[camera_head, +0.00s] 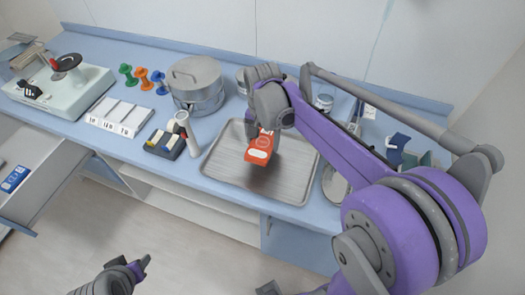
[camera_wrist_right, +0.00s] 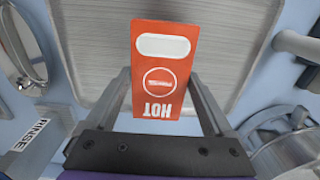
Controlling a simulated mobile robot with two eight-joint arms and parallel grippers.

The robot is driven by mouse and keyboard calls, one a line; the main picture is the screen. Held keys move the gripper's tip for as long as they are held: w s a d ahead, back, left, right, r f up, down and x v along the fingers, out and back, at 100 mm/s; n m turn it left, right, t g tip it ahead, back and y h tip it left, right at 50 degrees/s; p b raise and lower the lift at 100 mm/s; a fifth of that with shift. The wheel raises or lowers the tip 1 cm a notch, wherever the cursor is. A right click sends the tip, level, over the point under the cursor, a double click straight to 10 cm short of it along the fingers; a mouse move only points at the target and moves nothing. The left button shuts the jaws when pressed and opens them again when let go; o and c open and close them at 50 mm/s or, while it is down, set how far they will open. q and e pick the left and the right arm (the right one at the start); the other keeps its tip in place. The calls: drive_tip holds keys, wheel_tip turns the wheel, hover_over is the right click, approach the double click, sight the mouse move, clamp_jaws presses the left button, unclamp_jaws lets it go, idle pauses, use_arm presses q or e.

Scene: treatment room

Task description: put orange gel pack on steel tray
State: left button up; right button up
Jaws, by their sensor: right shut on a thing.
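The orange gel pack (camera_head: 260,148) is held in my right gripper (camera_head: 265,132) above the steel tray (camera_head: 225,170). In the right wrist view the pack (camera_wrist_right: 162,98) shows a white label and the word HOT, between the two fingers of the gripper (camera_wrist_right: 165,100). The tray also shows behind it in that view (camera_wrist_right: 100,40). The tray lies on the blue counter and looks empty. My left gripper (camera_head: 140,268) is low at the bottom left, over the floor and away from the counter; its fingers are too small to judge.
Left of the tray stand a white cylinder (camera_head: 188,135), a dark box (camera_head: 165,145) and a large steel pot (camera_head: 196,85). A white divided tray (camera_head: 120,115) sits farther left. A round steel dish (camera_head: 335,184) is close to the tray's right edge.

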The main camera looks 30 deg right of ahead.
sight(262, 152)
drive_tip(key=shift+f, duration=2.9)
